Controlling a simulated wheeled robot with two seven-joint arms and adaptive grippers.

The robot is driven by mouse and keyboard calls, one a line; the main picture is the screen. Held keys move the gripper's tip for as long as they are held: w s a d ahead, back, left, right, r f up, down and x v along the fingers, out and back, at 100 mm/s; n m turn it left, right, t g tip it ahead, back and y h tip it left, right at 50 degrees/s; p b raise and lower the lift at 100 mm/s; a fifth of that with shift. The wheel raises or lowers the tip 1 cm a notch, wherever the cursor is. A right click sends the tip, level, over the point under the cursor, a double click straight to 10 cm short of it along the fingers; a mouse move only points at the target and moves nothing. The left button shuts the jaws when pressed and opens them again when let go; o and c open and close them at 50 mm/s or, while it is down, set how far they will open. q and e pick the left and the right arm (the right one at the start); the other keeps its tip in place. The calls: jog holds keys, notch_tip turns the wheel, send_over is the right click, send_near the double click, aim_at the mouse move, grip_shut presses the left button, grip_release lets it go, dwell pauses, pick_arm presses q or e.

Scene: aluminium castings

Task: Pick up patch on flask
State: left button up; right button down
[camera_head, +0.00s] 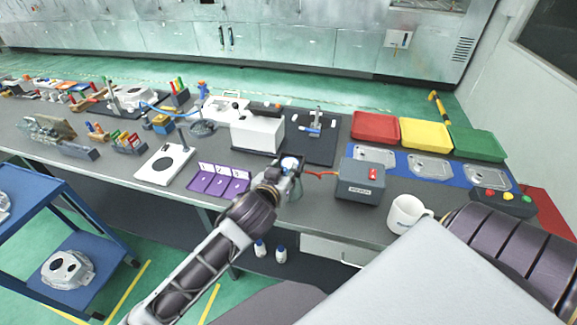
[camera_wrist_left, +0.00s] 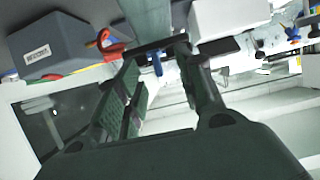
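I cannot single out a thing that is clearly the patch or the flask. My left gripper (camera_head: 290,170) is over the front part of the bench, between the purple numbered tray and the grey box. In the left wrist view its fingers (camera_wrist_left: 156,52) stand apart, so it is open. A small blue piece (camera_wrist_left: 157,63) shows between the fingertips; I cannot tell whether it touches them. A white plate with a black round spot (camera_head: 164,164) lies at the left of the purple tray (camera_head: 219,179). My right gripper is out of view.
A grey box (camera_head: 360,184) with a red switch and a white mug (camera_head: 406,213) stand right of the left gripper. A white block (camera_head: 257,134) and a dark plate with a blue-handled clamp (camera_head: 314,131) lie behind it. Red, yellow and green trays (camera_head: 425,134) are at back right.

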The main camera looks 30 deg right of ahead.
pick_arm(q)
jog(key=shift+w+d+f, duration=0.2)
jog(key=shift+w+d, duration=0.1)
jog(key=shift+d, duration=0.05)
dwell(0.3)
grip_shut()
